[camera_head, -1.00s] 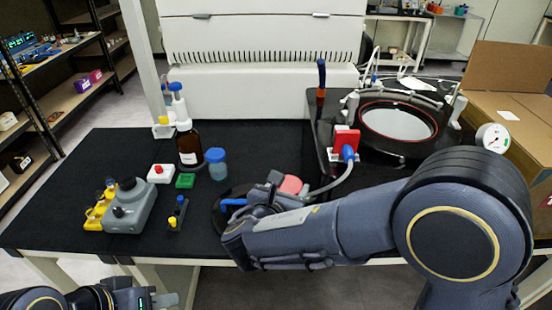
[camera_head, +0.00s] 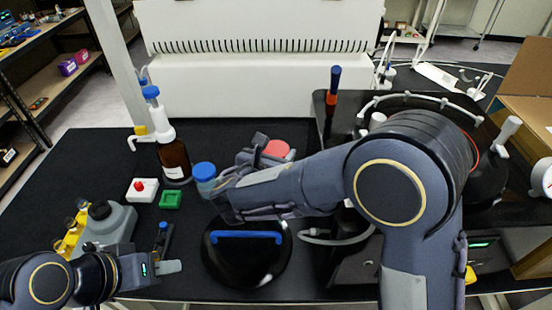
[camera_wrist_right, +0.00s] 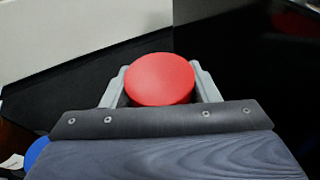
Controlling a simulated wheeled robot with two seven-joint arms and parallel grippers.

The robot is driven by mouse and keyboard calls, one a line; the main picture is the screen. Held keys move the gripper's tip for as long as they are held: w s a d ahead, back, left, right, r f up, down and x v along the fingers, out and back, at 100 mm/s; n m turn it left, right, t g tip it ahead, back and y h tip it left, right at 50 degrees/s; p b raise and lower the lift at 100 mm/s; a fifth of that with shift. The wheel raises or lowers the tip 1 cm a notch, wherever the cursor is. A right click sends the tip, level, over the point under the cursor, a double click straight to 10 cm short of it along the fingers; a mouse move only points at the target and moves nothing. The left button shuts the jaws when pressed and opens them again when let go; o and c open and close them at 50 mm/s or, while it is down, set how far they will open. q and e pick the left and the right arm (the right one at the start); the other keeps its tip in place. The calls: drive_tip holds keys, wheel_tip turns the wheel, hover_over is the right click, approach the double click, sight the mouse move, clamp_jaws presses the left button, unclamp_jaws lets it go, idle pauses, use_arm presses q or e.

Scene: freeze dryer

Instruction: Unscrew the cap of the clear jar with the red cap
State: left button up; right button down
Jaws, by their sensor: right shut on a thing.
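The red cap (camera_wrist_right: 160,78) lies between the two fingers of my right gripper (camera_wrist_right: 160,90) in the right wrist view, one finger against each side. In the head view the red cap (camera_head: 276,149) shows just past my right gripper (camera_head: 262,158), which is shut on it. The clear jar body under the cap is hidden in both views, so I cannot tell whether the cap is still on it. My left gripper (camera_head: 166,268) is at the lower left, near the table's front edge, apart from the jar; its fingers are not clear enough to judge.
A blue-capped jar (camera_head: 204,178) stands left of my right gripper, with a brown bottle (camera_head: 174,160) beyond it. A round black lid with a blue handle (camera_head: 246,237) lies in front. A grey device (camera_head: 110,225) stands near my left arm. A blue-and-orange screwdriver (camera_head: 333,90) stands behind.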

drive_tip(key=w, duration=0.1)
drive_tip(key=w+f, duration=0.1)
drive_tip(key=w, duration=0.1)
drive_tip(key=w+f, duration=0.1)
drive_tip(key=shift+w+p, duration=0.3)
drive_tip(key=shift+w, duration=0.05)
drive_tip(key=w+f, duration=0.1)
drive_tip(key=f, duration=0.2)
drive_tip(key=w+f+p, duration=0.1)
drive_tip(key=w+f, duration=0.1)
drive_tip(key=f, duration=0.1)
drive_tip(key=w+f, duration=0.2)
drive_tip(key=f, duration=0.1)
drive_tip(key=shift+w+p, duration=0.1)
drive_tip(key=shift+p, duration=0.2)
drive_tip(key=shift+f, duration=0.2)
drive_tip(key=c, duration=0.5)
unclamp_jaws()
